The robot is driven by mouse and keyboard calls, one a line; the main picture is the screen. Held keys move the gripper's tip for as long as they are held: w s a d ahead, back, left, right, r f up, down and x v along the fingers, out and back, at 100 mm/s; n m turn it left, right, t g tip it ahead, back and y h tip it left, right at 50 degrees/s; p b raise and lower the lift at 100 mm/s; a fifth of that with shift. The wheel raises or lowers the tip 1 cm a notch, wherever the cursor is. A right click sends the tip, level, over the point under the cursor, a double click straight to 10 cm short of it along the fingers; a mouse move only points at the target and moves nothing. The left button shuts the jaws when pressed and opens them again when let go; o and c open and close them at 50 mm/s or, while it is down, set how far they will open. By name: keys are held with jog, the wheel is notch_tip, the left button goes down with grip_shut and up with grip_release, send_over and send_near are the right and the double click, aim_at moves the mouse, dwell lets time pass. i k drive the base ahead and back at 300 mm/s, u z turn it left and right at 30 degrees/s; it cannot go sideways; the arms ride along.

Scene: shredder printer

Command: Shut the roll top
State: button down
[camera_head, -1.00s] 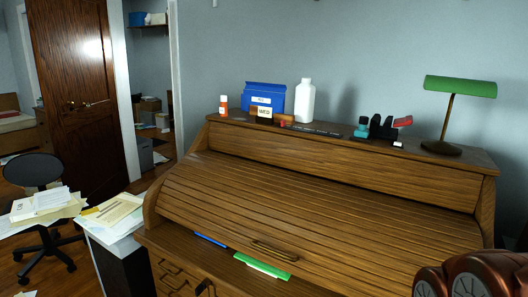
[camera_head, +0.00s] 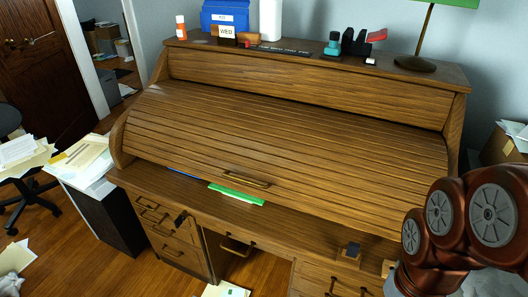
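The roll top (camera_head: 290,140) is a slatted brown wooden cover on a large desk. It is drawn most of the way down over the desktop, with its lower edge close above the front writing surface (camera_head: 150,179). I cannot tell exactly how big the gap is. A brass handle (camera_head: 245,180) sits at the middle of the lower edge. A green item (camera_head: 237,194) sticks out from under that edge, and a blue item (camera_head: 184,173) beside it is mostly hidden. My dark red arm is at the lower right, apart from the handle. My gripper is out of view.
A pill bottle (camera_head: 181,27), blue box (camera_head: 224,17), white bottle (camera_head: 271,20), tape dispenser (camera_head: 356,42) and lamp (camera_head: 416,62) stand on the desk's top shelf. Drawers (camera_head: 170,240) are below. Papers (camera_head: 82,159) lie on a cabinet at left. Floor paper (camera_head: 226,290) lies in front.

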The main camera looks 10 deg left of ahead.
aim_at(365, 174)
jog(key=z, duration=1.4)
jog(key=k, duration=0.7)
jog(key=u, duration=2.75)
jog(key=i, duration=1.05)
jog(key=z, duration=0.05)
